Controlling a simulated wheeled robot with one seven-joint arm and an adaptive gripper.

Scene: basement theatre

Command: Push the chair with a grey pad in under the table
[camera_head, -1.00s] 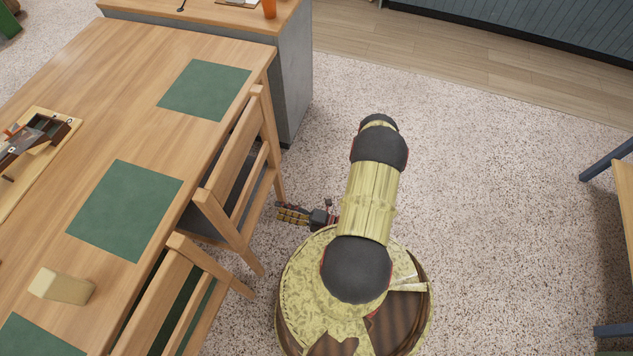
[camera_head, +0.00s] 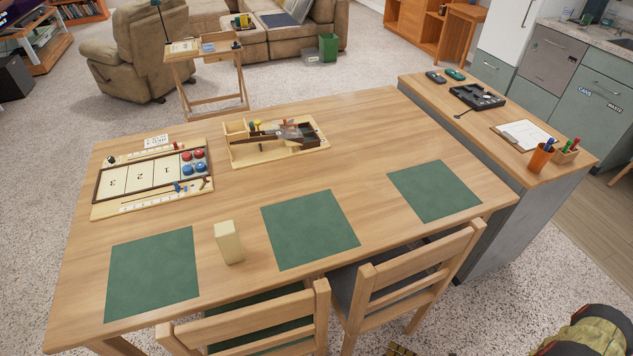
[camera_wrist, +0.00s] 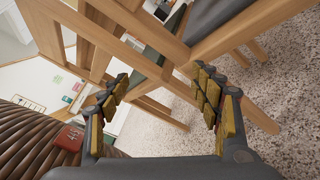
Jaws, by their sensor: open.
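The chair with the grey pad (camera_head: 407,276) stands at the near side of the wooden table (camera_head: 372,140), right of another chair. Its slatted back is outside the near edge, while part of its grey seat (camera_head: 346,287) shows beside the table edge. My gripper (camera_wrist: 163,95) is open and empty in the wrist view, with wooden chair bars (camera_wrist: 150,38) and a grey pad (camera_wrist: 222,18) just beyond its fingers. In the head view, only a bit of my gripper (camera_head: 401,350) shows at the bottom edge, close to the chair; contact cannot be told.
A chair with a green pad (camera_head: 252,326) stands close at the left. A grey-sided counter (camera_head: 515,235) adjoins the table's right end. Green mats (camera_head: 309,228), a pale block (camera_head: 229,243) and games lie on the table.

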